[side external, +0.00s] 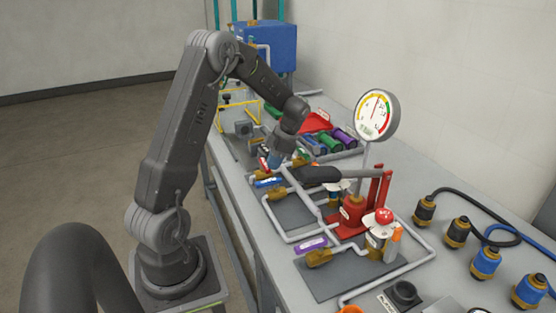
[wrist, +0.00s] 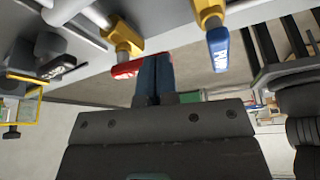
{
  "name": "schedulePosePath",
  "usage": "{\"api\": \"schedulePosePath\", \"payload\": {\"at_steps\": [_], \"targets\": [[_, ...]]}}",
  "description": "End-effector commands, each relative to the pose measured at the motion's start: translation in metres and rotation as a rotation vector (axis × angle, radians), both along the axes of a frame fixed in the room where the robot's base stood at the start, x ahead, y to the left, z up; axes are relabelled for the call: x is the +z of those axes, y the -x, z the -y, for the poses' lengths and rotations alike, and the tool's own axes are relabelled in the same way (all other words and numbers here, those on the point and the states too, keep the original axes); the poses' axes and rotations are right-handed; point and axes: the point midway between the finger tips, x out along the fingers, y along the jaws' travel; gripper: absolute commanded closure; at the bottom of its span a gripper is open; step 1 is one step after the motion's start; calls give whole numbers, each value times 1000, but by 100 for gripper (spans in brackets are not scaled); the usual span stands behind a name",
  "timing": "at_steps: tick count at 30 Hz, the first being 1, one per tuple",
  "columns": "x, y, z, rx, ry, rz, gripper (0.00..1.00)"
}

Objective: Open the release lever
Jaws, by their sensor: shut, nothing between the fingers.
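No lever's label clearly reads as release, so I cannot tell which is the release lever. A red-handled lever on a brass valve shows in the wrist view (wrist: 126,69), its end right beside my fingertips; I cannot tell whether they touch. It also shows in the side external view (side external: 264,163). A blue-handled lever (wrist: 218,49) sits to its right in the wrist view, and in the side external view (side external: 268,182). A black-handled lever (wrist: 58,66) is at the left. My gripper (wrist: 154,58) is shut and empty; it hangs over the bench's left edge in the side external view (side external: 274,161).
A red hand pump (side external: 354,208) with a long black handle (side external: 322,174) stands nearby below a round gauge (side external: 377,115). Grey pipes and a purple-handled lever (side external: 310,244) lie nearer. A yellow frame (side external: 238,106) and a blue tank (side external: 270,45) stand farther back.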

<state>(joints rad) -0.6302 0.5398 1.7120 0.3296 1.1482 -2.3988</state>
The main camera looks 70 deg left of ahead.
Motion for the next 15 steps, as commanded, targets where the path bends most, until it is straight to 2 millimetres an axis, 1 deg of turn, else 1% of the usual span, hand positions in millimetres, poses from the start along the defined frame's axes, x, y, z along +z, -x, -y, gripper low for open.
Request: {"api": "schedulePosePath", "payload": {"at_steps": [6,15], "targets": [[0,6,1,-87,1,-1,100],[-1,10,2,-166,1,-2,100]]}}
